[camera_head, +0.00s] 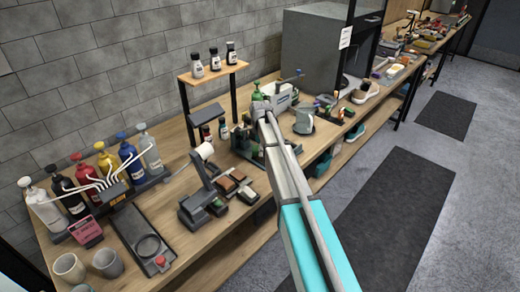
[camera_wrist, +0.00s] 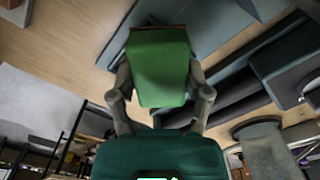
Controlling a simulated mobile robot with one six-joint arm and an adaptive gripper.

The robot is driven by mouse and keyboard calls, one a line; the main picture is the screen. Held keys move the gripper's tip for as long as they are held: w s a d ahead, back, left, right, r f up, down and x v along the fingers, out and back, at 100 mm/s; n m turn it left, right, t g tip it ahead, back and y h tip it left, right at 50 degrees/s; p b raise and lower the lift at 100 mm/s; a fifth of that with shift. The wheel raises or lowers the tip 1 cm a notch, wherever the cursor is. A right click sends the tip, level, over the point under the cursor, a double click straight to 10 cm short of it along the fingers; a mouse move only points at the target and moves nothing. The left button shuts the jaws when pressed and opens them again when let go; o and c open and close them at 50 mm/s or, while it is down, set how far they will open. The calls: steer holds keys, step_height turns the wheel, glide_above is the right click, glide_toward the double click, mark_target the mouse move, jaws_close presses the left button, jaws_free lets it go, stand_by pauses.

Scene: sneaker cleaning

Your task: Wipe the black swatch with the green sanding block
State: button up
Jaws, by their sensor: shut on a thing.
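The green sanding block (camera_wrist: 160,75) is between the fingers of my gripper (camera_wrist: 161,92) in the wrist view. The block's far edge is brown and lies close to a grey-blue flat piece; I cannot tell whether they touch. I cannot make out the black swatch for certain in either view.
Small brown-topped blocks (camera_head: 227,184) lie by a grey stand on the wooden bench (camera_head: 185,240). Coloured pump bottles (camera_head: 85,176) stand at left. A shelf with small bottles (camera_head: 213,73) and a grey cabinet (camera_head: 312,50) are behind. Several tools crowd around my arm's end.

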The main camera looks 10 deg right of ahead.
steer(key=shift+s+d, duration=0.55)
steer(key=shift+s, duration=0.2)
steer(key=shift+s+d, duration=0.55)
steer(key=shift+s, duration=0.2)
steer(key=shift+r, duration=0.2)
step_height(320, 180, up, 6)
steer(key=p, duration=0.6)
steer(key=shift+f, duration=0.1)
step_height(320, 180, up, 3)
steer(key=p, duration=0.3)
stand_by(0.5)
steer(key=shift+w+a, duration=0.1)
steer(key=shift+a, duration=0.45)
